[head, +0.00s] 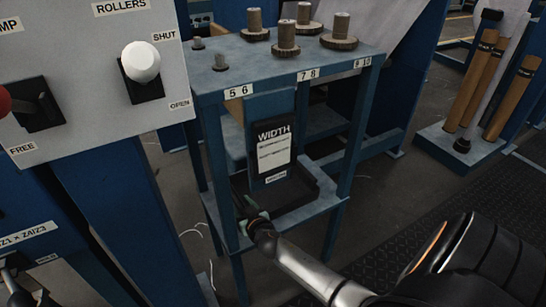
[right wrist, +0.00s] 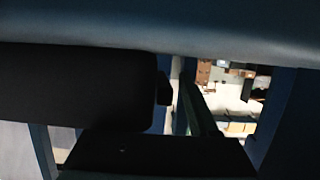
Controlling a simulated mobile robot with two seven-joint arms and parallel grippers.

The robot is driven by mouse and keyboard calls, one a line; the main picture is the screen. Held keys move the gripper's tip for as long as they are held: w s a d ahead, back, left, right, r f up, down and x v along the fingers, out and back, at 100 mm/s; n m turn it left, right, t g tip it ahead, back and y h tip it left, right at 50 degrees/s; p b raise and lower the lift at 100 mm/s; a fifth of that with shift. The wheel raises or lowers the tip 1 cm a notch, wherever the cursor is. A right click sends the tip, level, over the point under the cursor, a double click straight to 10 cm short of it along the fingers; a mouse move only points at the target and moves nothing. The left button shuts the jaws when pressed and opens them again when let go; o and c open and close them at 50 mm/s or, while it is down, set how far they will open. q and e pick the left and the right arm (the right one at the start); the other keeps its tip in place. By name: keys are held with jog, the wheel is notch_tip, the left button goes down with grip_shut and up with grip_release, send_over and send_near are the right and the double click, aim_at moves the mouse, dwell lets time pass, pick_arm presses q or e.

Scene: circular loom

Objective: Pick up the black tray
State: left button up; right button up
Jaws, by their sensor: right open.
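The black tray (head: 300,204) lies on the lower shelf of a blue stand in the head view. Its raised right and front rims show; a black WIDTH board hides part of its back. My right gripper (head: 246,216) is at the tray's left front corner, its arm reaching in from the lower right. It is open; the head view does not show clearly whether a finger touches the rim. In the right wrist view a dark flat surface (right wrist: 150,156), probably the tray, lies at the bottom. My left gripper is not clearly seen.
The blue stand (head: 225,84) has a top with several brown spools and labels above the shelf. The black WIDTH board (head: 273,139) hangs over the tray. Stand legs flank the gripper. A control panel (head: 90,60) is at left; a rack of brown rolls (head: 482,90) is at right.

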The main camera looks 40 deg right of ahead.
grip_shut()
dwell(0.3)
dwell(1.0)
